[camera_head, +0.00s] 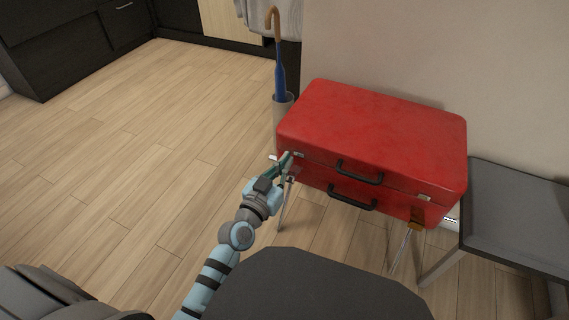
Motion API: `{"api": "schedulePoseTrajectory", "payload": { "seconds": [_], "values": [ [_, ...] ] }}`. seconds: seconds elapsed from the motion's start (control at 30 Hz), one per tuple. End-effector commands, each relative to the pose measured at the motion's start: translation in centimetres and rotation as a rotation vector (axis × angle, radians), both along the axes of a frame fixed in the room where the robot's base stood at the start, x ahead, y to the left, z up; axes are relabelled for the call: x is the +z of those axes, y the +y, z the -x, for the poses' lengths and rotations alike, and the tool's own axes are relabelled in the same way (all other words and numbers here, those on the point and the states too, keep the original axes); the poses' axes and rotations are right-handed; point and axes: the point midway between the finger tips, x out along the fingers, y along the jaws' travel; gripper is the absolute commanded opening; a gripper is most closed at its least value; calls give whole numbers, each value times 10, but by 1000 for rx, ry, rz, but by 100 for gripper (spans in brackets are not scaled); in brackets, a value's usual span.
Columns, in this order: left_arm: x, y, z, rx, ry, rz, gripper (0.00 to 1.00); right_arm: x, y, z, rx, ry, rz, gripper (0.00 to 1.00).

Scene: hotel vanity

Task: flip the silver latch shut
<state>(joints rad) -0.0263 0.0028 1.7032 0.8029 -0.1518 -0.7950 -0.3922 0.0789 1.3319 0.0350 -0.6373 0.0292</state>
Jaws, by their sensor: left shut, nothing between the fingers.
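A red suitcase (375,135) lies flat with its lid down on a stand with thin metal legs. Two black handles are on its front side. A small silver latch (298,154) sits at the left end of the front seam. A second silver latch (424,198) shows near the right end. My left gripper (286,163) is shut and empty, with its fingertips at the left latch and partly covering that area. I cannot tell whether they touch it. My right gripper is not in view.
A blue umbrella (280,75) with a wooden handle stands in a grey holder (283,106) behind the suitcase's left end. A grey bench (520,210) stands close on the right. The wall is behind. Open wooden floor lies to the left.

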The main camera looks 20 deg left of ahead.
Motion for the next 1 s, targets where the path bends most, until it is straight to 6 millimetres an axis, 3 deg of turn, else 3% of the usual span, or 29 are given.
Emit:
{"api": "schedulePoseTrajectory", "payload": {
  "seconds": [0.03, 0.33, 0.67, 0.77, 1.0],
  "values": [
    [0, -1, 0, -2, 1, 2, 3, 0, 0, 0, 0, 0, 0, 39],
    [0, 1, 0, 1, 0, 1, 48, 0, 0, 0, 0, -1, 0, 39],
    [-1, 1, 4, 2, 1, 1, 48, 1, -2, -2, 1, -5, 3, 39],
    [-1, 3, 19, 2, 2, 0, 48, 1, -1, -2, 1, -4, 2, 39],
    [-1, 10, 86, 0, 4, 2, 48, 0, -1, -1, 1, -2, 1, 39]
  ]
}}
